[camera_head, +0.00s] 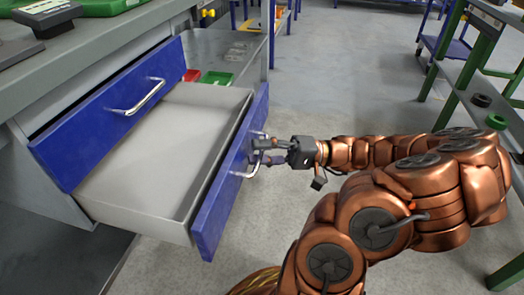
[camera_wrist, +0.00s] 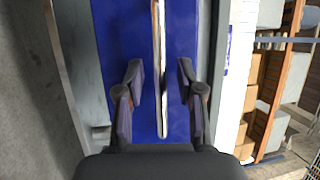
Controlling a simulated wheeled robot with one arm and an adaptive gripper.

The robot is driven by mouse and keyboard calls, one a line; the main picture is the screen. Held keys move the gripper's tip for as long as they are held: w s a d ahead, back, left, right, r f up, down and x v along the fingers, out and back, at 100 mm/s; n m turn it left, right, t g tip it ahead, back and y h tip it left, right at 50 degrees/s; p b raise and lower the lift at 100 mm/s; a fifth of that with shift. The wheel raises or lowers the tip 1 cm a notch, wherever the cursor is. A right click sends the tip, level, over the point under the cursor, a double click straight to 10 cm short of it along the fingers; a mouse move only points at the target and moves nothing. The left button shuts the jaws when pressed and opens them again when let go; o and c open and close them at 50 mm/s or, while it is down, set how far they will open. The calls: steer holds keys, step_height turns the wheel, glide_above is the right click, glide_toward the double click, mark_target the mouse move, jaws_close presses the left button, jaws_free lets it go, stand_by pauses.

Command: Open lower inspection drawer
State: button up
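The lower inspection drawer (camera_head: 222,205) stands pulled far out of the grey cabinet. It has a blue front and a light grey inside that looks empty. Its metal handle (camera_head: 247,173) is on the outer face, and shows as a pale bar in the wrist view (camera_wrist: 159,100). My gripper (camera_head: 264,150) is at this handle, reaching in from the right. In the wrist view my gripper (camera_wrist: 160,75) has its two dark fingers apart, one on each side of the bar. Blue drawer front shows between the fingers and the bar.
The upper drawer (camera_head: 85,140), blue with a metal handle (camera_head: 140,98), sits above and behind the lower one. Red (camera_head: 191,75) and green (camera_head: 215,78) trays lie on a shelf beyond. A green-legged rack (camera_head: 456,100) stands right. Floor (camera_head: 330,90) between is clear.

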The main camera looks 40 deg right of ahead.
steer(key=shift+d, duration=0.1)
steer(key=v, duration=1.1)
steer(key=shift+s+d, duration=0.25)
steer(key=shift+d, duration=0.05)
stand_by(0.4)
steer(key=w+a+r+n+g+h+p, duration=0.2)
steer(key=a+r+n+g+h+p, duration=0.35)
steer(key=a+r+g+p, duration=1.25)
steer(key=s+a+r+t+h+p, duration=0.3)
steer(key=s+r+h+p, duration=0.2)
steer(key=r+p, duration=0.5)
steer(key=s+a+r+t+h+p, duration=0.2)
steer(key=s+a+r+h+p, duration=0.2)
steer(key=r+p, duration=0.6)
steer(key=s+h+p, duration=0.1)
steer(key=h+p, duration=0.1)
steer(key=p, duration=0.2)
steer(key=shift+s+t+h+p, duration=0.25)
steer(key=shift+t+h+p, duration=0.1)
steer(key=shift+t, duration=0.05)
